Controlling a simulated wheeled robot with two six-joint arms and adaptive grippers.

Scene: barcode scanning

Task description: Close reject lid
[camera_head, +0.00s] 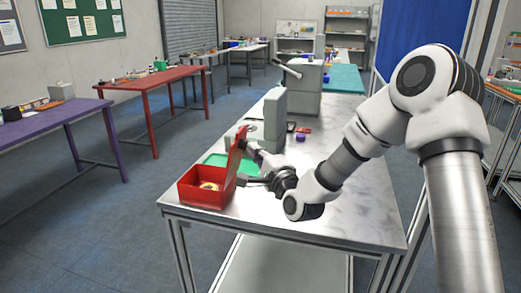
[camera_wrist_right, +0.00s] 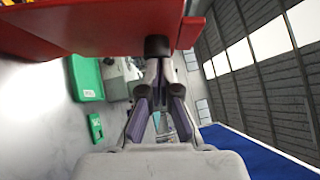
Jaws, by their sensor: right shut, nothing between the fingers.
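The red reject box (camera_head: 204,193) sits at the near left corner of the white table. Its red lid (camera_head: 236,152) stands raised, tilted up on the box's right side. A small yellowish item (camera_head: 209,186) lies inside the box. My right gripper (camera_head: 251,165) is beside the lid, on its right, shut and empty. In the right wrist view the red lid (camera_wrist_right: 90,28) spans the top, and the shut fingertips (camera_wrist_right: 158,52) are close against its edge; I cannot tell if they touch. My left gripper is not in view.
A green tray (camera_wrist_right: 87,78) lies behind the box. A grey scanner-like device (camera_head: 271,115) stands behind it, with a small purple item (camera_head: 301,137) nearby. The marble tabletop (camera_head: 350,215) at the front right is clear.

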